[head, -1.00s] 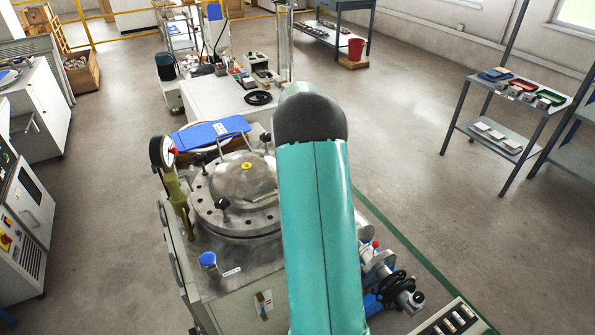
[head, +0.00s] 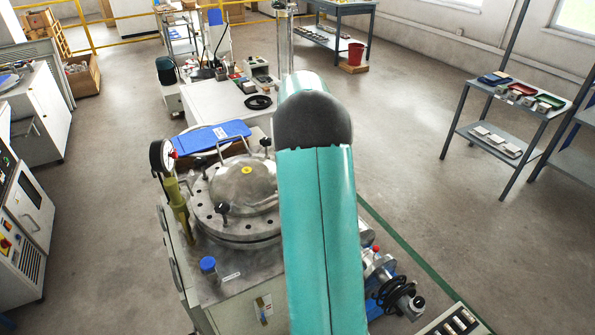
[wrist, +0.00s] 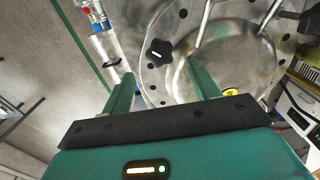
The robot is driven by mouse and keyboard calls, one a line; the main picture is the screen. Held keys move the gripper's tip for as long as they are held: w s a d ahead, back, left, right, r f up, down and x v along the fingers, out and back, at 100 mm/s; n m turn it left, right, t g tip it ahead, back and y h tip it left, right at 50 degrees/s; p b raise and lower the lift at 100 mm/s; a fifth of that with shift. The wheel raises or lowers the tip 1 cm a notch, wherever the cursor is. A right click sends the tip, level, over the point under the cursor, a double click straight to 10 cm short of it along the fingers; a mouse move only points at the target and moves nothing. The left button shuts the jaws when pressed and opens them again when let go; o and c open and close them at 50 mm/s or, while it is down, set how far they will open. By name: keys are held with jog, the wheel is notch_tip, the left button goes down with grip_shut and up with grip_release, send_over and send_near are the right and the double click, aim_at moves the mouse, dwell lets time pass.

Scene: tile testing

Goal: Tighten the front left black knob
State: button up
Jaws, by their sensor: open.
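The round steel vessel lid (head: 202,215) has a domed centre with a yellow sticker. The front left black knob (head: 222,209) stands on its near rim in the head view. Another black knob (head: 265,141) is at the lid's back. In the wrist view, a star-shaped black knob (wrist: 157,53) sits on the rim beyond my fingertips, roughly between them; I cannot tell for sure which knob it is. My gripper (wrist: 162,70) is open and empty, its two green fingers apart. In the head view my arm hides my gripper and the lid's right side.
A pressure gauge (head: 161,155) on a yellow-green stem rises left of the lid. A blue cap (head: 208,265) stands at the front left of the bench. A blue board (head: 212,137) lies behind the lid. Metal handle bars (wrist: 205,22) rise beside the knob in the wrist view.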

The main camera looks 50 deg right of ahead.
notch_tip(320, 180, up, 7)
dwell(0.3)
jog(key=shift+r, duration=0.1)
